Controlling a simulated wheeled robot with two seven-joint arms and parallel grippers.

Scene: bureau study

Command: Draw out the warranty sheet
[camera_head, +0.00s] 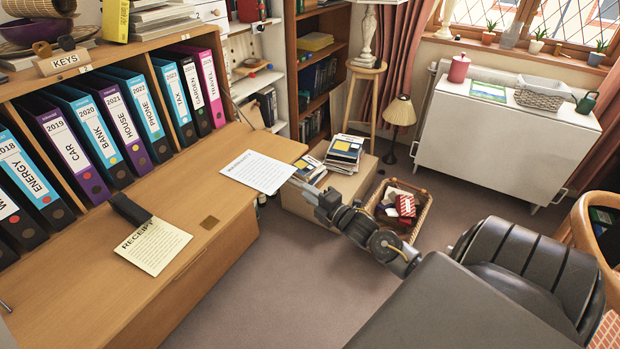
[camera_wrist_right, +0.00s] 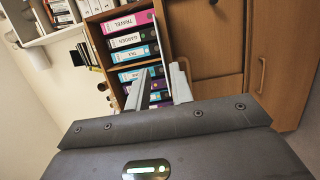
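The warranty sheet (camera_head: 258,171) is a white printed page lying flat on the wooden desk flap (camera_head: 215,188), with its right end at or past the flap's front edge. My right gripper (camera_head: 304,189) is at that right end in the head view. In the right wrist view the sheet (camera_wrist_right: 160,45) shows nearly edge-on as a thin pale strip. It runs between the two fingers of my right gripper (camera_wrist_right: 161,72), which stand apart with gaps beside it. My left gripper is not in view.
A yellow receipt sheet (camera_head: 153,246) lies on the flap with a dark block (camera_head: 130,210) on its edge. Labelled binders (camera_head: 125,130) stand behind. A box (camera_head: 330,195) with books and a wicker basket (camera_head: 418,226) stand on the floor beyond the flap.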

